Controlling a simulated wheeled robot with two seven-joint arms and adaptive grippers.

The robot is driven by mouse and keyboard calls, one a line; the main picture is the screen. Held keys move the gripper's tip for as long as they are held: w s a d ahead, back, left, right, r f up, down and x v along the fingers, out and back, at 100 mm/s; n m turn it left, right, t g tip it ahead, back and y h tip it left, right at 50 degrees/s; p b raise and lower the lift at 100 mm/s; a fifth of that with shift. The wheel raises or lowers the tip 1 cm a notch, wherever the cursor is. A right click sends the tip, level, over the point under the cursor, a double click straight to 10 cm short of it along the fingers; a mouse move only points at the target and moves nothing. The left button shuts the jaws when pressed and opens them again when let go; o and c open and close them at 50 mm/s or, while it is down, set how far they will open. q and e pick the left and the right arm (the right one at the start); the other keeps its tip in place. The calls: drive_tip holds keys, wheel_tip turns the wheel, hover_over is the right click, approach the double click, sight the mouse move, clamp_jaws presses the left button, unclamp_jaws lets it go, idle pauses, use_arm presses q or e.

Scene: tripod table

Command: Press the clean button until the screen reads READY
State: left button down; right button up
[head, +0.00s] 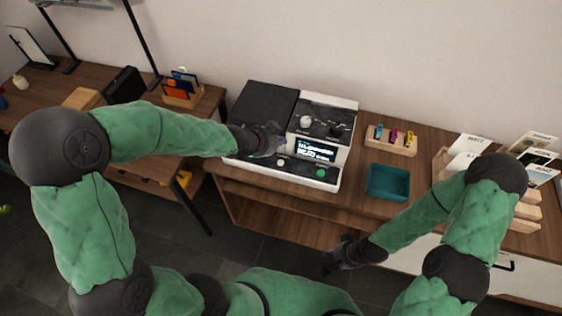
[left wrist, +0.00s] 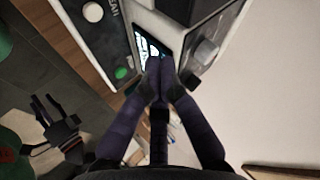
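The machine (head: 297,131) stands on a wooden cabinet, with a black-lidded left part and a white right part with knobs. Its lit screen (head: 315,149) shows white text too small to read; part of the screen also shows in the left wrist view (left wrist: 148,47). Below it, the front strip has a pale round button (head: 281,162) and a green button (head: 320,172). My left gripper (head: 272,138) is over the machine, left of the screen. In the left wrist view its fingertips (left wrist: 160,66) are together, with nothing seen between them. My right gripper (head: 340,258) hangs low in front of the cabinet.
A teal tray (head: 387,182) and a wooden holder with small coloured items (head: 391,140) sit right of the machine. Card racks (head: 485,160) stand further right. A desk with a black box (head: 123,84) is at the left. Dark floor lies in front.

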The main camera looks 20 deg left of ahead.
sight(280, 164)
use_arm(q)
drive_tip(key=shift+f, duration=0.1)
wheel_tip(280, 164, down, 9)
drive_tip(key=b, duration=0.8)
drive_tip(key=shift+b, duration=0.3)
idle(1.0)
drive_tip(key=shift+f+b, duration=0.2)
drive_tip(key=shift+b, duration=0.15)
drive_tip(key=shift+f+b, duration=0.4)
drive_tip(key=shift+f, duration=0.1)
idle(0.6)
drive_tip(key=shift+r, duration=0.1)
drive_tip(key=shift+r+p, duration=0.8)
drive_tip(key=shift+p, duration=0.05)
drive_tip(key=shift+r, duration=0.1)
